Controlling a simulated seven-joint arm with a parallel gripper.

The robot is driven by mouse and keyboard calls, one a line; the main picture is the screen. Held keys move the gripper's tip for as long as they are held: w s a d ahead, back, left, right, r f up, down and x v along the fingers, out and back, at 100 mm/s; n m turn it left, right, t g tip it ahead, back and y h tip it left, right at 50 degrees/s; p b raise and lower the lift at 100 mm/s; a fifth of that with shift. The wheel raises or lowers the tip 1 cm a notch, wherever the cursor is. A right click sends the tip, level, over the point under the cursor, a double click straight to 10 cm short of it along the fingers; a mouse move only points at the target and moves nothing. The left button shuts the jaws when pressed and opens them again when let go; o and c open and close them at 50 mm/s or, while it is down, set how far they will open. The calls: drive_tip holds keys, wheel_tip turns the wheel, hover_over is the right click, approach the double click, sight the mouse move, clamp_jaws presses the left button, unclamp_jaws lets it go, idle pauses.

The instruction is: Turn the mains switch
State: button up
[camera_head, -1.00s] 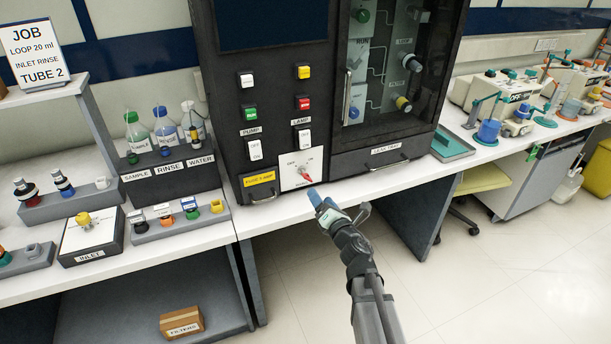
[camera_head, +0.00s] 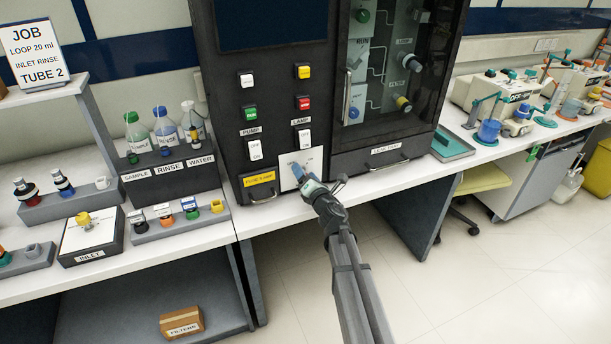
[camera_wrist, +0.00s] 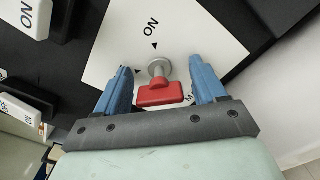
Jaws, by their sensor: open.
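The mains switch (camera_wrist: 160,90) is a red handle on a grey round shaft, standing out from a white plate (camera_wrist: 110,48) in the wrist view. An "ON" label with a small black arrow mark shows on the plate. My gripper (camera_wrist: 160,82) is open, with one blue finger on each side of the red handle and a visible gap on both sides. In the head view, my gripper (camera_head: 300,172) is in front of the white plate (camera_head: 312,158) on the black cabinet and hides the red handle there.
A yellow fuse label with a drawer handle (camera_head: 262,197) is just left of the plate. Pump and lamp rocker switches (camera_head: 304,140) sit above. The leak tray drawer (camera_head: 385,165) is to the right. The bench edge (camera_head: 285,214) runs below my gripper.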

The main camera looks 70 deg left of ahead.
drive_tip(key=c, duration=1.1)
drive_tip(key=shift+o, duration=0.2)
drive_tip(key=shift+m, duration=0.3)
drive_tip(key=m, duration=1.3)
drive_tip(key=shift+m, duration=2.1)
